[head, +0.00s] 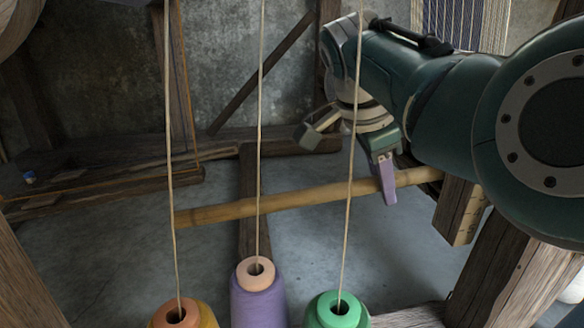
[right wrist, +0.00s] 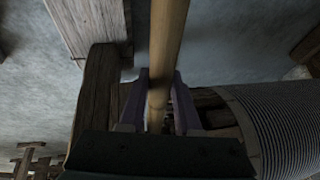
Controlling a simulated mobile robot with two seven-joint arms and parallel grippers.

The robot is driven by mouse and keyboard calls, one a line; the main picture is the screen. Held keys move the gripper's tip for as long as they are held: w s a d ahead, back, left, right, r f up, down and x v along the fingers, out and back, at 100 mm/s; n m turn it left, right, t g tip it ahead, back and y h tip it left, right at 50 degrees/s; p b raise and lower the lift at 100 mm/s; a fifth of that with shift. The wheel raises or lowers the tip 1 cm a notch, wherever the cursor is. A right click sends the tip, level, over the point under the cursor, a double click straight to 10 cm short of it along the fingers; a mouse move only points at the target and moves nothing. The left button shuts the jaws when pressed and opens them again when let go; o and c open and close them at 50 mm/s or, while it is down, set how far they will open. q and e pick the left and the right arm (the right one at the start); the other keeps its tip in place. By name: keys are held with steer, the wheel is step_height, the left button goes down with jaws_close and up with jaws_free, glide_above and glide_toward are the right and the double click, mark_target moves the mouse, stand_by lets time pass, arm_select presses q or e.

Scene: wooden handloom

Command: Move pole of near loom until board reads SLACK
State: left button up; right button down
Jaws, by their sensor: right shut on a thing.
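The bamboo pole (head: 270,203) runs across the middle of the head view, from a free left end to the dark timber at the right. My right gripper (head: 386,182) reaches down onto the pole near its right end. In the right wrist view, the two purple fingers of the gripper (right wrist: 158,95) stand on either side of the pole (right wrist: 168,35), shut on it. I see no board reading SLACK or any other word. My left gripper is in neither view.
Three upright cords rise from an orange-topped spool (head: 176,314), a purple spool (head: 258,295) and a green spool (head: 337,312) in front. A timber post with a pale marked strip (head: 463,226) stands right of the pole. Concrete floor (head: 310,260) shows below.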

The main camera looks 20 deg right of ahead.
stand_by(0.5)
steer(key=f+b, duration=0.1)
steer(key=f+h+b, duration=0.2)
steer(key=f, duration=0.1)
steer(key=shift+s+d, duration=0.15)
steer(key=shift+d, duration=0.25)
steer(key=c, duration=0.6)
jaws_free()
